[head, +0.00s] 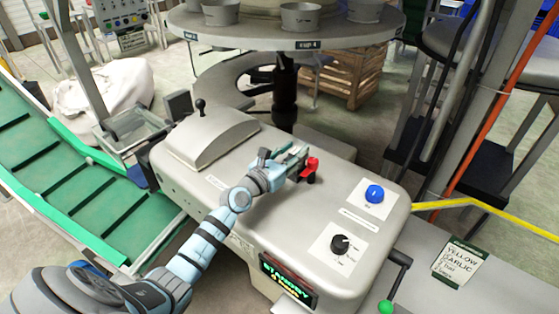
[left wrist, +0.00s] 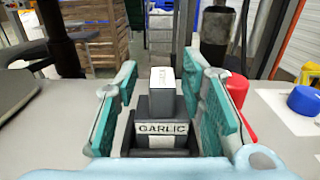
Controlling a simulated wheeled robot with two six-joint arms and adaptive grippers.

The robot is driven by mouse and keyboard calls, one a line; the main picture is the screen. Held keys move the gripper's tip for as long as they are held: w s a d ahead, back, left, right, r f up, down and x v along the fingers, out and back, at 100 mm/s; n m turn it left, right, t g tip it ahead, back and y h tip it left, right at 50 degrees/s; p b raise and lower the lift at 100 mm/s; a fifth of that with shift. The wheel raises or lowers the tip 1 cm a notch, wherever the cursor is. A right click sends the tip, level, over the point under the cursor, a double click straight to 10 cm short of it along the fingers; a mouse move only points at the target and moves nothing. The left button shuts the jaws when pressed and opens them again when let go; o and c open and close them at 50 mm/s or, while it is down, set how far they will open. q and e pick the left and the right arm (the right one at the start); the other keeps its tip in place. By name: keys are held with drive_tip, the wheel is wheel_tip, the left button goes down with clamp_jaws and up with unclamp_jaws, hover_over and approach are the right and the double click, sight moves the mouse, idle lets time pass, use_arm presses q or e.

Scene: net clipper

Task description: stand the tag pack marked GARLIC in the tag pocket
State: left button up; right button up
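My left gripper (head: 296,155) is over the machine's top, next to a red part. In the left wrist view its two teal-padded fingers (left wrist: 163,115) are spread, with gaps on both sides of what stands between them. Between them is a dark block with a white label reading GARLIC (left wrist: 163,128). A pale-topped grey block (left wrist: 162,84) rises upright just behind that label. I cannot tell where pack and pocket divide, nor whether the label is on the pack or on the pocket. In the head view the gripper hides this spot. My right gripper is not in view.
The machine top (head: 230,180) carries a red part (head: 308,169), a blue button (head: 374,194) and a black knob (head: 339,243). An order card (head: 459,262) reading YELLOW, GARLIC lies at right. A round table with metal cups (head: 301,17) stands behind; a green conveyor (head: 80,185) is at left.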

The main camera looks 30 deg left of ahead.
use_arm(q)
drive_tip(key=s, duration=0.3)
drive_tip(key=s+a+p, duration=0.1)
drive_tip(key=s, duration=0.3)
drive_tip(key=s+p, duration=0.1)
drive_tip(key=s, duration=0.2)
drive_tip(key=shift+s+a+r, duration=0.2)
drive_tip(key=shift+a, duration=0.05)
drive_tip(key=shift+w, duration=0.1)
drive_tip(key=shift+f, duration=0.1)
